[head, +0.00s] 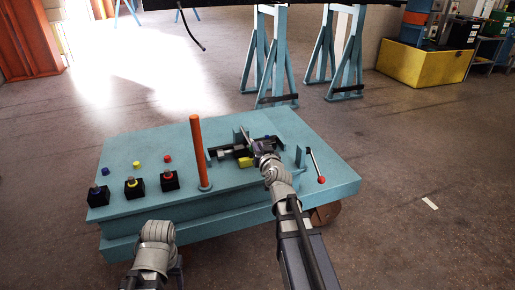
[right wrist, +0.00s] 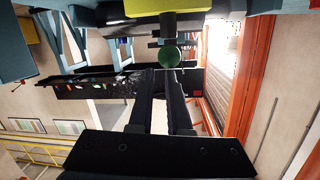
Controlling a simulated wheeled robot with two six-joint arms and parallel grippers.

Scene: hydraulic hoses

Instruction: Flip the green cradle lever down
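The cradle (head: 225,152) is a dark fixture on the top of the blue cart, with a yellow block (head: 245,162) in front of it. The lever's round green knob (right wrist: 169,57) shows in the right wrist view, under a dark bar with a yellow part above. In the head view the knob is hidden or too small to make out. My right gripper (head: 256,143) is over the cradle. In the right wrist view its two dark fingers (right wrist: 161,78) stand apart with a narrow empty gap, their tips close below the knob. Contact cannot be told.
An orange post (head: 198,150) stands on the blue cart (head: 125,150) left of the cradle. Black blocks with coloured caps (head: 133,187) sit at the left. A red-tipped lever (head: 321,180) is at the right. Blue trestles (head: 265,60) stand behind on open floor.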

